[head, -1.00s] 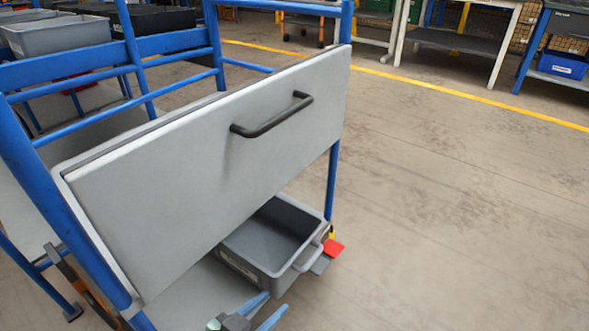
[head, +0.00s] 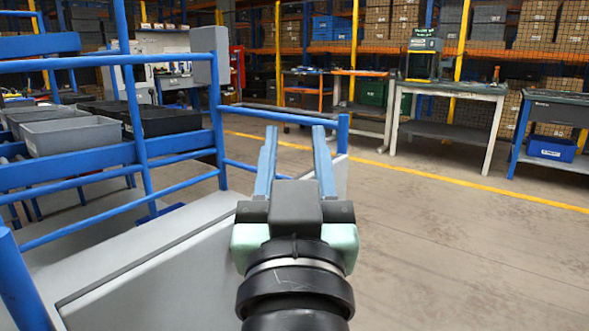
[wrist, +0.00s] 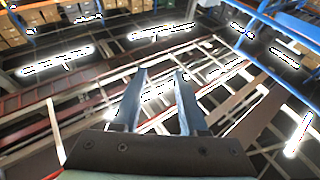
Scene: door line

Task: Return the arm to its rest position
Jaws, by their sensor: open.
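My gripper (head: 296,135) is raised in the middle of the head view, with its two blue fingers apart and nothing between them. In the wrist view my gripper (wrist: 160,75) points up toward the ceiling beams and bright lamps, and its fingers are also apart and empty. My arm covers part of the grey panel (head: 150,275) of the blue-framed rack, and the panel's dark handle is out of sight.
The blue rack frame (head: 135,140) stands close on the left, with grey bins (head: 70,135) behind it. Workbenches (head: 455,95) and tall shelving with boxes stand at the back. The floor (head: 450,260) on the right is clear.

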